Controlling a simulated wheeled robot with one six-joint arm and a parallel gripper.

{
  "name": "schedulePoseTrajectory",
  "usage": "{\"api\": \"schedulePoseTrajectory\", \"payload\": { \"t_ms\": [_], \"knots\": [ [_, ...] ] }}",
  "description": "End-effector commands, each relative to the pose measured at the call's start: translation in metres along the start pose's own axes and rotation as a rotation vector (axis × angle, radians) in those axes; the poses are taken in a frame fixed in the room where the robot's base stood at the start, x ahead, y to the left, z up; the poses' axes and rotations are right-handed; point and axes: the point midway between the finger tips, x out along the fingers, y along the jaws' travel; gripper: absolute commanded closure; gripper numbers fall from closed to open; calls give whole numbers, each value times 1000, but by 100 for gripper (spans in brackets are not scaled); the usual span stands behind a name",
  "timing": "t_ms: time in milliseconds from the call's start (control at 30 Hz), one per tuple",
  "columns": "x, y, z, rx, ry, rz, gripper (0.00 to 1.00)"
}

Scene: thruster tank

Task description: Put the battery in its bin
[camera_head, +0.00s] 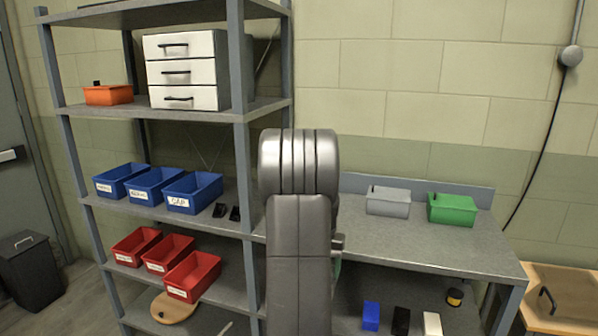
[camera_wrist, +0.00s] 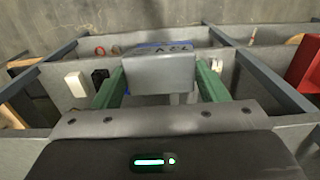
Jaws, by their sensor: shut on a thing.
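In the wrist view, my gripper (camera_wrist: 159,78) has its two green fingers shut on a grey block (camera_wrist: 159,73) with dark marks along its top edge. In the head view my arm hides the gripper and the block. Labelled blue bins (camera_head: 158,186) stand on the middle shelf and labelled red bins (camera_head: 168,254) on the shelf below. I cannot tell which bin is the battery's.
A grey box (camera_head: 388,203) and a green box (camera_head: 452,209) stand on the bench. Below it are a blue block (camera_head: 371,316), a black block (camera_head: 401,321) and a white block (camera_head: 432,324). A shelf post (camera_head: 244,180) stands left of my arm. The bench front is clear.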

Motion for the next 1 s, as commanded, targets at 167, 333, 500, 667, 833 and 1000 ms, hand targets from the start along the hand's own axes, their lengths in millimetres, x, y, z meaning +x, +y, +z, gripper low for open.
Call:
{"api": "schedulePoseTrajectory", "payload": {
  "t_ms": [167,333,500,667,833,1000],
  "knots": [
    [15,-49,2,-4,0,0,71],
    [28,-65,6,-11,-1,1,71],
    [78,-62,22,-89,-8,3,71],
    [134,-54,47,-195,-7,3,71],
    [171,-46,68,-274,-4,2,71],
    [181,-44,75,-302,1,0,71]
  ]
}}
